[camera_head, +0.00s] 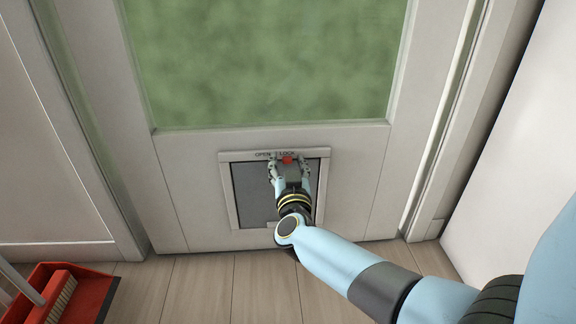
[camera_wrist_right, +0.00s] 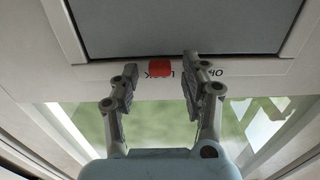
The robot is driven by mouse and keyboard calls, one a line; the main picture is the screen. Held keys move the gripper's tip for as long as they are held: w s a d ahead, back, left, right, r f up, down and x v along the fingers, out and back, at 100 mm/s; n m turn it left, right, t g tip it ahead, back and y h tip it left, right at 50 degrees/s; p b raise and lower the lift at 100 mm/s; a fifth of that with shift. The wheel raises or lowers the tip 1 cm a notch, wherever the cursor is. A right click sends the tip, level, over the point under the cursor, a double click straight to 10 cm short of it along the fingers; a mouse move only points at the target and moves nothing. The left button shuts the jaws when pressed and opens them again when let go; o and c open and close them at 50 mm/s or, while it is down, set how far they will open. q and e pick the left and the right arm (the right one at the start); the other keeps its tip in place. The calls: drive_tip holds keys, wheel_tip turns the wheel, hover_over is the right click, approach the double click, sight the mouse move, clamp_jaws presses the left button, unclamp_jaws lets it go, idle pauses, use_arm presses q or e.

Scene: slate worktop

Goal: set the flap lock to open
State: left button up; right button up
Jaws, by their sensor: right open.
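The pet flap (camera_head: 252,195) is a dark grey panel in a light frame low on the door. The frame's top edge carries the words OPEN and LOCK. The flap lock's red knob (camera_head: 287,159) sits at the LOCK word, to the right of OPEN. In the right wrist view the scene is upside down, and the red knob (camera_wrist_right: 159,69) partly covers LOCK, with OPEN to its right. My right gripper (camera_head: 288,164) is open, its fingers (camera_wrist_right: 160,78) on either side of the knob with gaps visible. My left gripper is out of view.
The door (camera_head: 190,180) has a large green glass pane (camera_head: 265,60) above the flap. A red dustpan (camera_head: 95,293) with a brush (camera_head: 60,297) lies at the bottom left on the wooden floor (camera_head: 200,285). A white wall or cabinet (camera_head: 520,130) stands at right.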

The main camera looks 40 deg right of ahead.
sight(261, 155)
clamp_jaws()
idle(0.3)
drive_tip(key=shift+w+a, duration=0.2)
drive_tip(key=shift+a, duration=0.1)
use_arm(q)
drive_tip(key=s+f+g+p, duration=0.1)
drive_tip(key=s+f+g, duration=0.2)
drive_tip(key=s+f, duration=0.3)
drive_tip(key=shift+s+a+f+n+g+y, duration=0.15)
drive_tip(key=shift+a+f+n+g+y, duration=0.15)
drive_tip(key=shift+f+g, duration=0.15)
use_arm(e)
drive_tip(key=w+a, duration=0.1)
drive_tip(key=a, duration=0.2)
drive_tip(key=w+a, duration=0.1)
drive_tip(key=shift+w+a, duration=0.2)
drive_tip(key=shift+w, duration=0.1)
unclamp_jaws()
drive_tip(key=shift+w+a, duration=0.1)
drive_tip(key=shift+a, duration=0.05)
